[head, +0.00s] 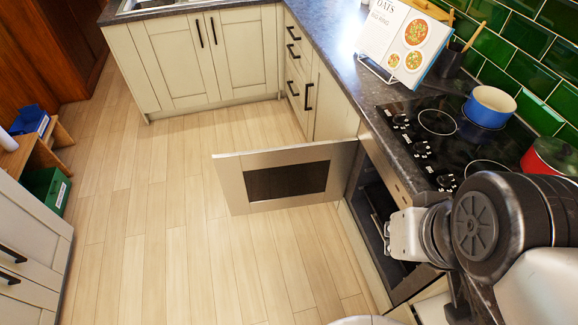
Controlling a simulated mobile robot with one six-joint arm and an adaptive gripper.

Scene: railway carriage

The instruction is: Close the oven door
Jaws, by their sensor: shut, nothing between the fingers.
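The oven door (232,187) stands wide open. It is a pale metal panel with a dark window, sticking out to the left over the floor from the far side of the oven. The oven (372,199) shows a dark open cavity with racks, under the hob at the right. My arm comes in from the right, and its grey wrist is in front of the oven's near part. My gripper (387,238) is small and partly hidden at the wrist's left end. It looks shut and empty, clear of the door, with a gap between them.
The hob (438,122) holds a blue pot (489,107) and a red pot (551,157). A cookbook (405,45) stands on the counter (335,50). Cream cabinets (175,65) line the back, and another (30,245) stands at left. The wooden floor (170,240) left of the door is clear.

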